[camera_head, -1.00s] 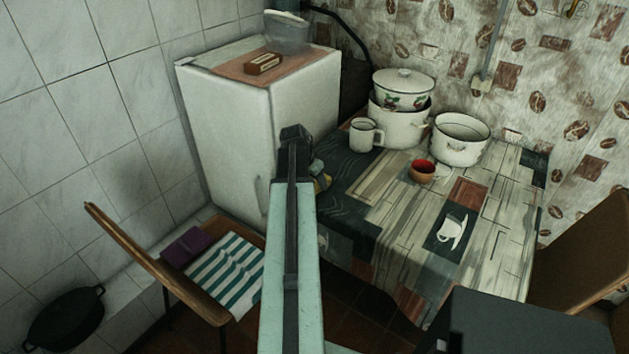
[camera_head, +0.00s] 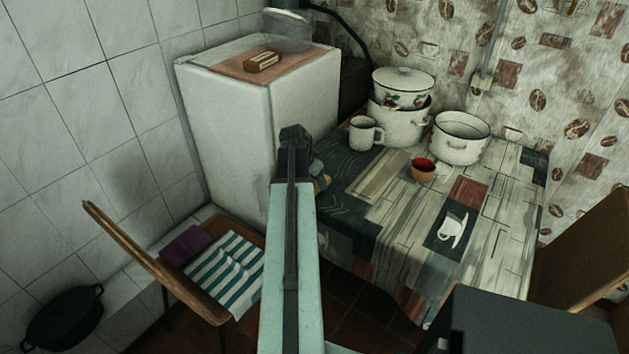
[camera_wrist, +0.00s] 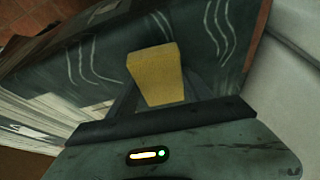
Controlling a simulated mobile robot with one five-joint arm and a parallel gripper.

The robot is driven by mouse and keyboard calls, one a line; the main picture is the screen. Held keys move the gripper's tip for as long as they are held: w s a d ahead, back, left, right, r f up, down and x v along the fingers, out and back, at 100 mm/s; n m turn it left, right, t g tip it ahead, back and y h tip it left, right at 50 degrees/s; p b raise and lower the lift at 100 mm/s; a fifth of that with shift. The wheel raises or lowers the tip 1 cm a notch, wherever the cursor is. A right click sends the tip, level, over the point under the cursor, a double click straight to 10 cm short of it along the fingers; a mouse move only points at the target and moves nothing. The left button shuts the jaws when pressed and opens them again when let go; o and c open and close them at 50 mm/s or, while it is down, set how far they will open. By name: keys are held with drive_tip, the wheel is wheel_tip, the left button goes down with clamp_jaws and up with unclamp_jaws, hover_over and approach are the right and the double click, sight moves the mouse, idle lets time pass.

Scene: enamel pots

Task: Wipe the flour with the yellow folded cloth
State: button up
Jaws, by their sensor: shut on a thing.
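The yellow folded cloth (camera_wrist: 156,72) stands up as a thick yellow block in the wrist view, between the fingers of my gripper (camera_wrist: 160,95). My gripper is shut on it. The dark tablecloth with pale wavy lines lies beyond the cloth; I cannot tell whether the cloth touches it. I cannot make out any flour in either view.
The table (camera_head: 385,210) carries a white mug (camera_head: 361,134), stacked enamel pots (camera_head: 402,120), an open pot (camera_head: 460,140) and a small red-brown bowl (camera_head: 423,170). A white fridge (camera_head: 228,130) stands left of the table. A chair (camera_head: 150,265) is at lower left. The table's front is clear.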

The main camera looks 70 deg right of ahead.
drive_tip(key=shift+f+b, duration=0.5)
drive_tip(key=shift+f, duration=0.1)
drive_tip(key=shift+r, duration=0.1)
